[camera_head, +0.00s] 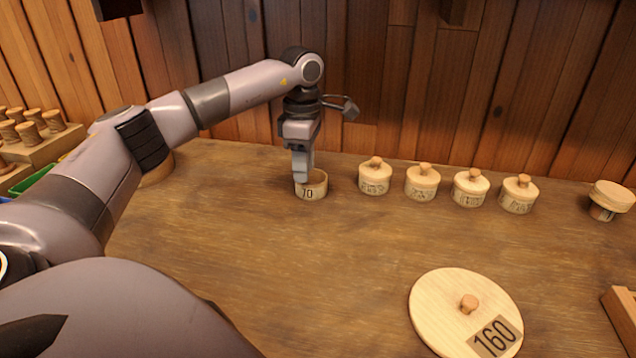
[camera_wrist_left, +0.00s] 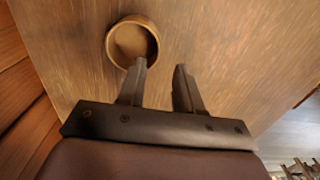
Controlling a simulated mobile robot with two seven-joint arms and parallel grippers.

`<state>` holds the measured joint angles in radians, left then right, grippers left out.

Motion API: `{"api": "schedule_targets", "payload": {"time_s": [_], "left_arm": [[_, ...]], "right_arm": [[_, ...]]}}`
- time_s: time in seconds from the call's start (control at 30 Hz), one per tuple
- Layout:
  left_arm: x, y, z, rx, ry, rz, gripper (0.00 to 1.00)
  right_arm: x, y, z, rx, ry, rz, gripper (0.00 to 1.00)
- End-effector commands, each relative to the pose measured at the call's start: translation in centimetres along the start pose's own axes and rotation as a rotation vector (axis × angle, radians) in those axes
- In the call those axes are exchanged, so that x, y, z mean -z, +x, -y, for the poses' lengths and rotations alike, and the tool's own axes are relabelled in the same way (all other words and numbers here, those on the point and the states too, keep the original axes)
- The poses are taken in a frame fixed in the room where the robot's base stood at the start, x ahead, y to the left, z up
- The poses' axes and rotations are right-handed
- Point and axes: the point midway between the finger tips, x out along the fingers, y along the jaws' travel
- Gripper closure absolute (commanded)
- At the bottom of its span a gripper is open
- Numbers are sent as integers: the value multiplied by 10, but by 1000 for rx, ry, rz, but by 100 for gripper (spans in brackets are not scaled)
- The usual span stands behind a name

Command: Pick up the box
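A round, open wooden box (camera_head: 317,190) with a "70" label stands on the table below my left gripper, without a lid. In the left wrist view the box (camera_wrist_left: 113,58) shows its hollow, empty-looking inside. My left gripper (camera_head: 303,178) points down at the box. In the left wrist view the left gripper (camera_wrist_left: 160,69) has its fingers apart with nothing between them. One fingertip overlaps the box's near rim; I cannot tell whether it touches or reaches inside. My right gripper is not in view.
Several lidded round boxes (camera_head: 421,182) stand in a row to the right. Another round piece (camera_head: 611,197) with a wide lid is at the far right. A large lid marked "160" (camera_head: 440,305) lies in front. Peg racks (camera_head: 45,147) are at left. The table middle (camera_head: 270,260) is clear.

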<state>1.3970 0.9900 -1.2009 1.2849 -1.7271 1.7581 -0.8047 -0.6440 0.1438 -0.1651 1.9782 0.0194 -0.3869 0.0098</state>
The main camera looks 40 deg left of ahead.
Motion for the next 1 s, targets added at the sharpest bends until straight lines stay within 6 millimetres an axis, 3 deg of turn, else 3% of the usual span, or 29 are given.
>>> {"api": "schedule_targets", "payload": {"time_s": [0.4,0.67,0.8,1.0], "left_arm": [[-6,54,-5,1,0,-1,66],[-6,58,-5,0,-1,0,66],[-6,58,-5,0,-1,0,100],[-6,57,-6,-1,-1,0,100]], "right_arm": [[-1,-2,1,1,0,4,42],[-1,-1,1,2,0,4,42],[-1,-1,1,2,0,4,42],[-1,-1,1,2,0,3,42]]}}
